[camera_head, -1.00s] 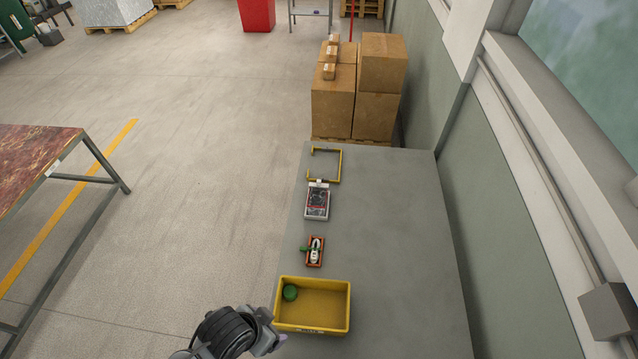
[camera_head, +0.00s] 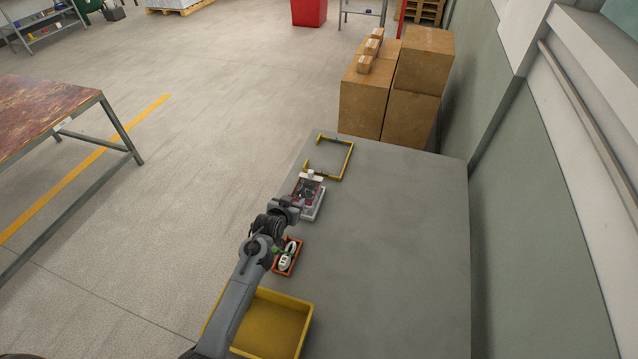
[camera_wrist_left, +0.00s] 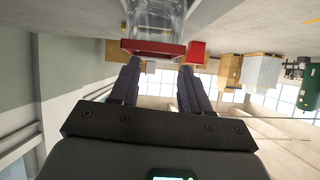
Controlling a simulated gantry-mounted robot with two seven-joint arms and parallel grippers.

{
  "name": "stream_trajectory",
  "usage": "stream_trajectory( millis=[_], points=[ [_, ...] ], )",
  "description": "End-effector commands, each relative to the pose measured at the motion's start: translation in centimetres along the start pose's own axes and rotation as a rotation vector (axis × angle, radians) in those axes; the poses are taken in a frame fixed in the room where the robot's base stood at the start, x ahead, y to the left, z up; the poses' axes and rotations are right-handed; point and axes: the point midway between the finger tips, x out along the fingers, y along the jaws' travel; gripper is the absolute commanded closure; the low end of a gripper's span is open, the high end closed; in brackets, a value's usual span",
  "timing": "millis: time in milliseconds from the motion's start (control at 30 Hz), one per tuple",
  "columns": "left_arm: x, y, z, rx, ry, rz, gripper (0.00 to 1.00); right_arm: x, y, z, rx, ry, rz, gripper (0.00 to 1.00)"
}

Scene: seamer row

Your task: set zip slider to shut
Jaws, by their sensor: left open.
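A clear pouch with dark and red contents (camera_head: 310,200) lies on the grey bench, with a small white piece (camera_head: 311,175) at its far end. My left gripper (camera_head: 297,207) is at the pouch's near left side, partly covering it. In the left wrist view the open, empty fingers (camera_wrist_left: 160,70) point at a clear body (camera_wrist_left: 155,18) with a red band (camera_wrist_left: 155,49) across its edge. The band lies just beyond the fingertips; I cannot tell whether they touch. I cannot make out the slider's position. My right gripper is not in view.
A yellow bracket frame (camera_head: 348,162) stands beyond the pouch. A small orange tray (camera_head: 293,262) with a white item and a yellow bin (camera_head: 270,325) lie nearer, partly behind my arm. Cardboard boxes (camera_head: 410,120) stand past the bench's far end. The bench's right side is clear.

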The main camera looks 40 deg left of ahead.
Motion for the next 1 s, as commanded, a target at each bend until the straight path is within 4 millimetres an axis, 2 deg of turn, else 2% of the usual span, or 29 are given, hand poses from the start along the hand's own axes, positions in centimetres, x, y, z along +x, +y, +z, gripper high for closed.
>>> stream_trajectory(
  millis=[33,200,300,567,1000],
  points=[
    [1.3,0.1,-0.5,-0.021,0.027,-0.001,0.53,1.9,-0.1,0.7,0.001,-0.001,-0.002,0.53],
    [2.4,0.7,-4.3,-0.056,0.097,0.005,0.53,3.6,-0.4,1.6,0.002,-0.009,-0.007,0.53],
    [2.6,1.0,-5.5,-0.062,0.116,0.008,0.53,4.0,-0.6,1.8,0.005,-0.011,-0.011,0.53],
    [4.7,1.0,-6.5,-0.063,0.124,0.009,0.53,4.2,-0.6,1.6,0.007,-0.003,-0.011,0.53],
    [10.8,1.0,-7.1,-0.063,0.124,0.009,0.53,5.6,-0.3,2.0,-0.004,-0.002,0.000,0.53]
  ],
)
